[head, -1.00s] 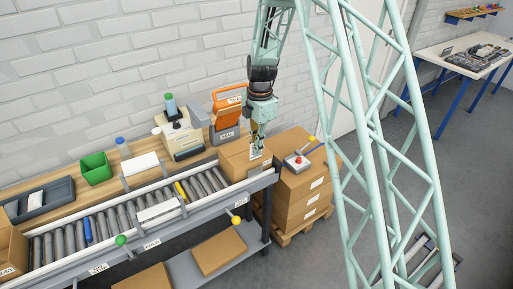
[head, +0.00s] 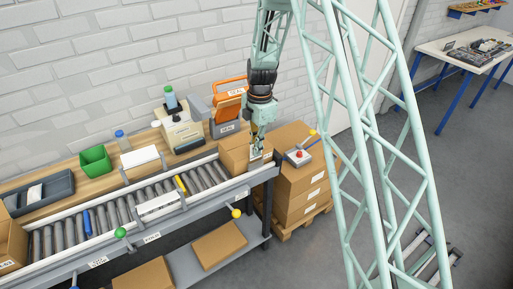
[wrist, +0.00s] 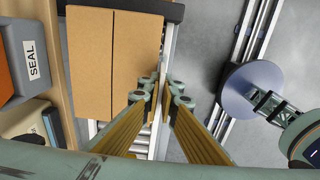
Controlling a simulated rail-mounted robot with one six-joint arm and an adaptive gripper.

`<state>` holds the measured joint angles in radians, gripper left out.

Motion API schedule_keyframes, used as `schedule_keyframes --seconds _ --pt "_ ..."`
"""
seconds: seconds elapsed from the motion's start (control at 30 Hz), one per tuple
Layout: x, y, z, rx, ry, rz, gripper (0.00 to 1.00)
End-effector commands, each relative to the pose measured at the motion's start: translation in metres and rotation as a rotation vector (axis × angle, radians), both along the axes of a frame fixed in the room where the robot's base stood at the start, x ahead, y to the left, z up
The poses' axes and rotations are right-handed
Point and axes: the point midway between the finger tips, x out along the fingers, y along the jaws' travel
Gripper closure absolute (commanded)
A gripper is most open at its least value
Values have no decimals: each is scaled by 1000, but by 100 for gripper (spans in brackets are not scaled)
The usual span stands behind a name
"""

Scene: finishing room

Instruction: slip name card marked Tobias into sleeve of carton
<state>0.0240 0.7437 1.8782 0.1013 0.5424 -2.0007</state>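The brown carton (head: 233,154) stands at the right end of the roller conveyor. In the wrist view its closed top (wrist: 113,45) lies to the left of the fingers. My gripper (head: 257,149) is at the carton's right front side, pointing down. In the wrist view my gripper (wrist: 162,92) has its fingertips close together on a thin pale edge, which looks like the name card (wrist: 163,71) seen edge-on beside the carton's side. The writing on the card cannot be read. The sleeve is hidden behind the fingers, and whether the card is inside it cannot be told.
Stacked cartons (head: 301,193) with a small red-button control box (head: 298,156) stand close to the right. An orange device on a grey SEAL box (head: 225,128) and a beige machine (head: 183,131) stand behind. A green bin (head: 95,160) is farther left.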

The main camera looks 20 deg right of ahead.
Motion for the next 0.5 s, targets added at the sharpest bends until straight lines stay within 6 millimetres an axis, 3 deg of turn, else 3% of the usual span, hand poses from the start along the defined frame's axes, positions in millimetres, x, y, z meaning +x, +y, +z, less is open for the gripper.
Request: schedule_keyframes --seconds 0.5 --pt "-1 1 -18 0 2 0 100"
